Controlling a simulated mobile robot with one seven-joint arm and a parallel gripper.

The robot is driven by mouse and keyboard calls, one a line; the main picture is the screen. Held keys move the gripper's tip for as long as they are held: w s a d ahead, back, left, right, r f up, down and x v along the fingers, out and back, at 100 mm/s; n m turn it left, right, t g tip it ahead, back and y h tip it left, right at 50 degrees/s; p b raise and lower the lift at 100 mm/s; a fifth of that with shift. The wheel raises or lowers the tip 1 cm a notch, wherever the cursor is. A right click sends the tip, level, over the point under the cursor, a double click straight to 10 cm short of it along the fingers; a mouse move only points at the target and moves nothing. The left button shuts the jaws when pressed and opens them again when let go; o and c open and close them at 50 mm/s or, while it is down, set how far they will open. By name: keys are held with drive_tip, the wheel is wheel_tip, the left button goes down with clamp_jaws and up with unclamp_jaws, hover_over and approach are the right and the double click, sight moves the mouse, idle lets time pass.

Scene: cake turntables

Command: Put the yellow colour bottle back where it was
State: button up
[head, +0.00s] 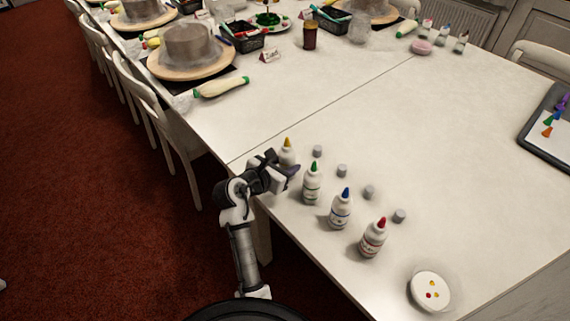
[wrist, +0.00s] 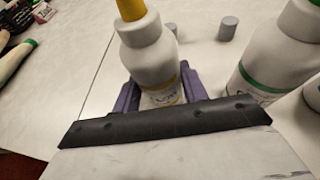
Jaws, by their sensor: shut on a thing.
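The yellow colour bottle (head: 287,153) is white with a yellow tip and stands upright at the left end of a row of bottles near the table's front edge. My gripper (head: 283,172) is shut on its lower body. In the wrist view the yellow bottle (wrist: 149,55) sits between my purple fingers (wrist: 160,90), its tip cut off by the top edge. Its base is hidden behind my gripper, so I cannot tell whether it touches the table.
A green-tipped bottle (head: 312,184) stands close at the right, then a blue-tipped (head: 340,209) and a red-tipped bottle (head: 373,238). Several grey caps (head: 342,171) lie behind them. A white dish (head: 430,290) is at the front right. The table middle (head: 420,140) is clear.

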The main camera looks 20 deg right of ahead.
drive_tip(key=shift+f, duration=0.1)
drive_tip(key=o, duration=0.7)
drive_tip(key=shift+c, duration=0.2)
drive_tip(key=shift+s+a+r, duration=0.1)
drive_tip(key=shift+a+r, duration=0.15)
drive_tip(key=v, duration=1.1)
drive_tip(key=shift+a+b, duration=0.2)
drive_tip(key=shift+b, duration=0.25)
drive_tip(key=shift+s+r, duration=0.1)
